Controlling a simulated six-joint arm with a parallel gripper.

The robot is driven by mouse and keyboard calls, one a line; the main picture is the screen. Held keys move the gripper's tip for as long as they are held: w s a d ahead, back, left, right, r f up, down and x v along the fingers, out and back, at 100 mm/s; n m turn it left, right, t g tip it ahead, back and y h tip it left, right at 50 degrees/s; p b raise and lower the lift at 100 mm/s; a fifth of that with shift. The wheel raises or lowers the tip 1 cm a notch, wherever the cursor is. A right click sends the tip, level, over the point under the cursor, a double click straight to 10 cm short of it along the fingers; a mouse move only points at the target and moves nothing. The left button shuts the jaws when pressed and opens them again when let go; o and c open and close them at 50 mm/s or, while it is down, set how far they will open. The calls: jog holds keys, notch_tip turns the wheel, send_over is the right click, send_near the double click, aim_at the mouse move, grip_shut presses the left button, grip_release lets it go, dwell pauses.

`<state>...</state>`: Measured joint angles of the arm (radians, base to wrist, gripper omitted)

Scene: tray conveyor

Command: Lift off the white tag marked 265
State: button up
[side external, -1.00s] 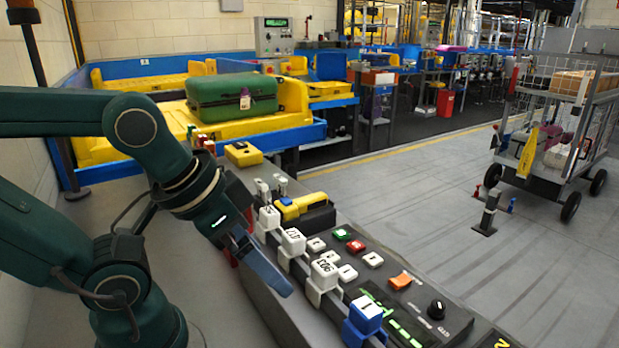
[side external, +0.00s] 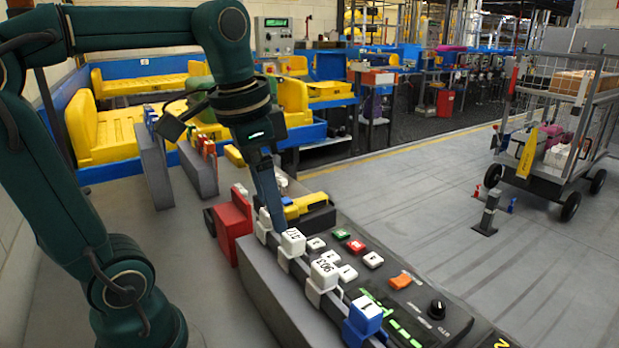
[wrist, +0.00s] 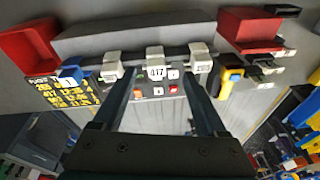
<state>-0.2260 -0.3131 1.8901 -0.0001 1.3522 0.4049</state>
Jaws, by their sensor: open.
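A row of tags stands on a rail. In the side view a white tag marked 903 (side external: 325,270) and a white tag marked 417 (side external: 293,241) are readable. A further white tag (side external: 265,218) is partly behind my gripper (side external: 270,208), its number unreadable. I cannot read 265 on any tag now. In the wrist view my open, empty gripper (wrist: 159,65) points at the row. The 417 tag (wrist: 156,70) shows between its fingers. A white tag (wrist: 200,57) lies beside the right finger, and another white tag (wrist: 112,68) lies left of the left finger.
A blue tag marked 1 (side external: 366,313) stands at the near end of the row. A red bin (side external: 233,230) stands left of the row. The control panel (side external: 405,285) with buttons and an orange switch lies to the right. A yellow-lettered board (wrist: 60,92) lists 265 and 417.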

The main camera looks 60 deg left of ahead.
jog(key=w+a, duration=0.1)
jog(key=a, duration=0.1)
jog(key=w+a+f+n+g, duration=0.1)
jog(key=a, duration=0.2)
jog(key=w+a+g, duration=0.1)
jog(key=a, duration=0.1)
jog(key=shift+w+a+f+n+h, duration=0.25)
jog(key=shift+w+f+n+h, duration=0.05)
jog(key=shift+w+n, duration=0.1)
jog(key=shift+s+a+f, duration=0.1)
jog(key=shift+s+f, duration=0.05)
jog(key=shift+f, duration=2.5)
grip_shut()
